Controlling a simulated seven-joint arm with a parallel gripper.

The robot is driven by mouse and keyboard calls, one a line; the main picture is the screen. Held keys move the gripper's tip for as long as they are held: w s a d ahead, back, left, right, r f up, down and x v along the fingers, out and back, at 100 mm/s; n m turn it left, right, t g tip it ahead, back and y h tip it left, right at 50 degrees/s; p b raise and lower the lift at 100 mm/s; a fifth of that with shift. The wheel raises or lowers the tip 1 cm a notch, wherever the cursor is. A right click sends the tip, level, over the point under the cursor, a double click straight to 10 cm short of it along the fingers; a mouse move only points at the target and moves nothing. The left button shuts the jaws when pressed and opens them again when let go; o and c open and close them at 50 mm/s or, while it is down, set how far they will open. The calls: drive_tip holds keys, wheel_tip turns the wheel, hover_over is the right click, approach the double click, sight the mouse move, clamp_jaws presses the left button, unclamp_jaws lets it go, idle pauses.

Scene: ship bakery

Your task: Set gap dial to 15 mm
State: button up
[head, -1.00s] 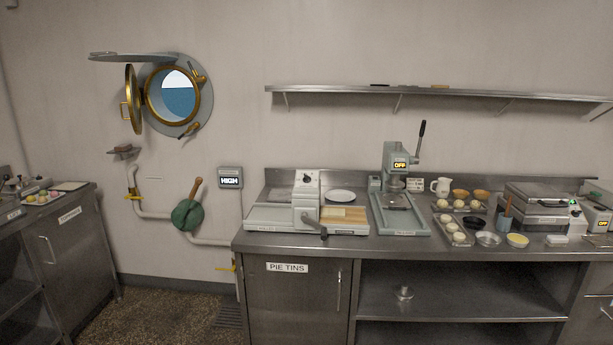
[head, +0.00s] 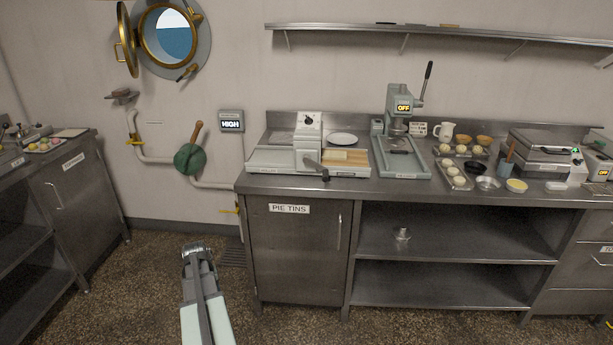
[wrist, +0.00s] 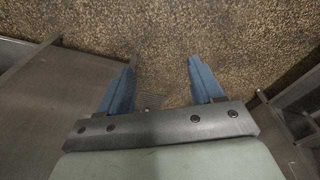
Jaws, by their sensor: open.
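The gap dial (head: 309,119) is a small dark knob on the white upright housing of a dough-rolling machine (head: 280,159) on the steel counter. Its setting is too small to read. A dark crank handle (head: 316,168) sticks out at the machine's front. My gripper (wrist: 162,64) is open and empty in the wrist view, its two blue fingers apart above bare speckled floor. In the head view, my arm rises from the bottom edge, left of the counter and well short of the dial; I cannot make out the fingers there.
A pale slab on a board lies at the machine's right end, with a white plate (head: 342,138) behind. A press (head: 399,110) reading OFF stands to the right. The PIE TINS cupboard (head: 297,250) is below. The floor (head: 150,270) left of it is clear.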

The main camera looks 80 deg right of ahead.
drive_tip(key=s+d+r+m+h, duration=0.1)
drive_tip(key=s+d+r, duration=0.3)
drive_tip(key=d+r, duration=0.3)
drive_tip(key=s+d+r+m+h, duration=0.1)
drive_tip(key=s+d+r, duration=0.3)
drive_tip(key=d, duration=0.5)
drive_tip(key=m+g+h, duration=0.1)
drive_tip(key=m+h, duration=0.3)
drive_tip(key=m, duration=0.3)
approach(308, 119)
drive_tip(key=w+a+r, duration=0.2)
drive_tip(key=a+r, duration=0.2)
drive_tip(key=a, duration=0.1)
drive_tip(key=d+f+m, duration=0.3)
drive_tip(key=s+d+f+m, duration=0.1)
drive_tip(key=d+f+m, duration=0.2)
drive_tip(key=d+f, duration=0.1)
drive_tip(key=s+d+f+m, duration=0.1)
drive_tip(key=d+f+m, duration=0.2)
drive_tip(key=d, duration=0.1)
drive_tip(key=shift+s+f+g+y, duration=0.2)
drive_tip(key=shift+f+g+y, duration=0.1)
drive_tip(key=shift+f+g, duration=0.1)
drive_tip(key=c, duration=1.1)
